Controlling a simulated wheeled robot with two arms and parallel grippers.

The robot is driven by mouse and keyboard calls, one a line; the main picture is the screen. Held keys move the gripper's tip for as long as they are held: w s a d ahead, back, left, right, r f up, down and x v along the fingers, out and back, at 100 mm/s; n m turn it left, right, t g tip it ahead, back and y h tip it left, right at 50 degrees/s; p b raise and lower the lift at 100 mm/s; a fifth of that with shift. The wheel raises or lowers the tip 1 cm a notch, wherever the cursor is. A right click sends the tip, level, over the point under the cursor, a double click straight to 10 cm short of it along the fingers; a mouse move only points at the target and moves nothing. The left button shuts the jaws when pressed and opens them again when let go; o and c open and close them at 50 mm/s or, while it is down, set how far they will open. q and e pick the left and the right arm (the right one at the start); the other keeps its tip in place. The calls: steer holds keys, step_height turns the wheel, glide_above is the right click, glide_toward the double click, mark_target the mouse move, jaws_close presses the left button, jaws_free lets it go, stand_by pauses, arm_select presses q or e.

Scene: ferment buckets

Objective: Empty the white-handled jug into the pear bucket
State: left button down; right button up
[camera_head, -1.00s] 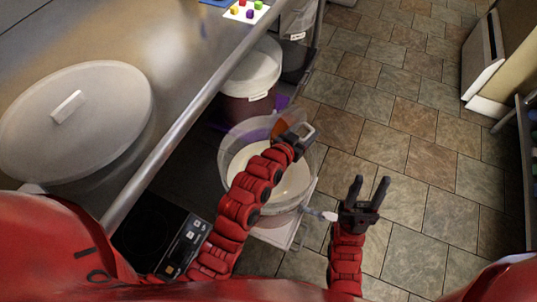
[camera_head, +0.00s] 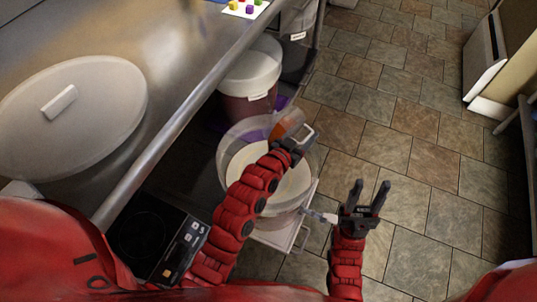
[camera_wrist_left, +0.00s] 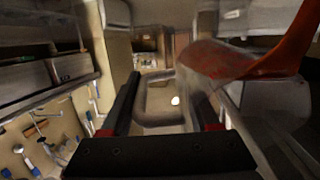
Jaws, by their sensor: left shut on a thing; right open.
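My left gripper (camera_head: 296,146) is shut on the handle of a clear jug (camera_head: 285,122) holding orange-red liquid. The jug is over the far rim of an open clear bucket (camera_head: 227,150) with pale contents. In the left wrist view the jug (camera_wrist_left: 225,62) is at the right, its pale grey handle (camera_wrist_left: 146,100) between my fingers. The liquid lies slanted against its wall, so the jug looks tilted. I see no stream, and no readable label tells me whether this is the pear bucket. My right gripper (camera_head: 369,195) is open and empty, right of the bucket.
A white-lidded bucket (camera_head: 250,75) with dark contents stands beyond the open one, by the steel counter (camera_head: 180,45). A large round lid (camera_head: 75,120) lies at left. A black hot plate (camera_head: 150,235) is below. Tiled floor at right is clear.

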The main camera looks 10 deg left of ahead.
arm_select(q)
steer(key=shift+s+a+r+t+h+b, duration=0.2)
steer(key=shift+t+b, duration=0.25)
steer(key=shift+b, duration=0.7)
steer(key=shift+s+a+r+t+h+b, duration=0.1)
steer(key=shift+s+t+h+b, duration=0.3)
steer(key=shift+b, duration=0.7)
steer(key=shift+w, duration=0.1)
steer(key=shift+r+t+b, duration=0.45)
steer(key=shift+r+b, duration=0.1)
steer(key=shift+b, duration=0.35)
steer(key=shift+r, duration=0.2)
